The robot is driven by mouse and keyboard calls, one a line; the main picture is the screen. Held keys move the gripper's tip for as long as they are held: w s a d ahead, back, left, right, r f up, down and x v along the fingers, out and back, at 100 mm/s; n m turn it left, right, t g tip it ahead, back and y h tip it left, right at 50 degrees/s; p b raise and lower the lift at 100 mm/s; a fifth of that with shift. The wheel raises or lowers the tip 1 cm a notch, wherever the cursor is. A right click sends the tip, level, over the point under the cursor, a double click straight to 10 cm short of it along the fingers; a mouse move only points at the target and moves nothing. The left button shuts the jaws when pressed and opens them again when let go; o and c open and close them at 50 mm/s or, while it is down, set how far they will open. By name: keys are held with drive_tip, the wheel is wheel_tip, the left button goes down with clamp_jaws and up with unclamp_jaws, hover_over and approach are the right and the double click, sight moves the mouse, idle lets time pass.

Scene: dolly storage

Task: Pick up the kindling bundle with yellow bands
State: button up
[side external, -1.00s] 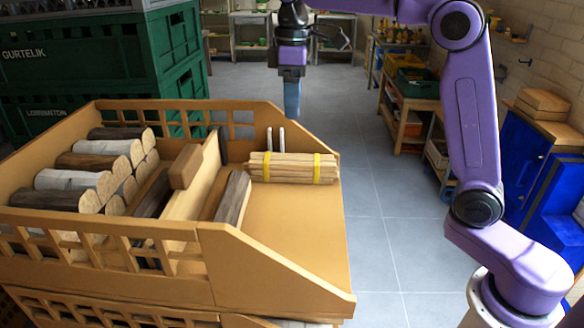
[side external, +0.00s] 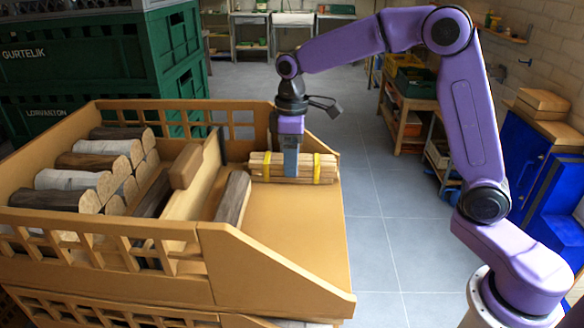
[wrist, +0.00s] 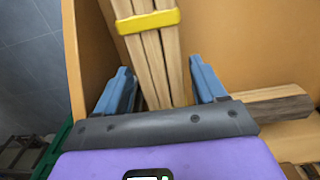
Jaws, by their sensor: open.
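The kindling bundle (side external: 261,168) is a set of pale sticks with two yellow bands. It lies at the back right of the tan crate's open section, against the back wall. My gripper (side external: 291,172) is lowered over the bundle's middle, between the bands, and hides part of it. In the wrist view the bundle (wrist: 157,55) runs up from between the two blue fingers of my gripper (wrist: 165,90). The fingers are apart, one on each side of the sticks, with a gap visible on both sides. One yellow band (wrist: 148,21) shows beyond the fingers.
The tan crate (side external: 270,235) has a slatted wall, and its front right floor is bare. A dark split log (side external: 233,198) lies left of the bundle, beside a wooden divider (side external: 195,195). Several logs (side external: 90,160) fill the left side. Green crates (side external: 75,60) stand behind.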

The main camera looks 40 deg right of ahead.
drive_tip(key=shift+f, duration=0.65)
drive_tip(key=c, duration=0.9)
drive_tip(key=shift+r, duration=0.1)
